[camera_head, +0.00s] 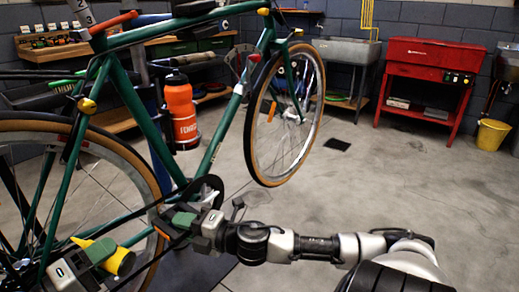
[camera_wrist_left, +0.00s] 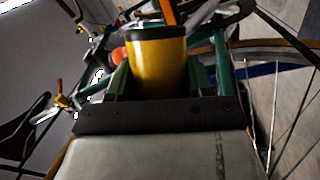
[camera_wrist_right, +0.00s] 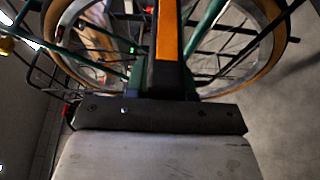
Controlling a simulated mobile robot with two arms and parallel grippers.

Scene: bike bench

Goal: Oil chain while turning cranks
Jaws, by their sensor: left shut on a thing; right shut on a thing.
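A green bike (camera_head: 135,88) hangs on a stand, its wheels off the floor. My left gripper (camera_head: 98,254) is at the lower left, beside the rear wheel (camera_head: 143,165). It is shut on a yellow oil bottle (camera_head: 122,262) with a dark rim, which also shows between the fingers in the left wrist view (camera_wrist_left: 158,65). My right gripper (camera_head: 180,219) is below the frame near the cranks, shut on a black pedal with an orange strip (camera_wrist_right: 165,45). The gripper hides part of the crank. The chain (camera_head: 135,214) runs back from there; whether the bottle's tip touches it cannot be told.
An orange water bottle (camera_head: 181,112) sits on the bike. A red parts washer (camera_head: 430,62), a grey sink (camera_head: 345,50) and a yellow bucket (camera_head: 492,134) stand along the back wall. The floor at the right is clear.

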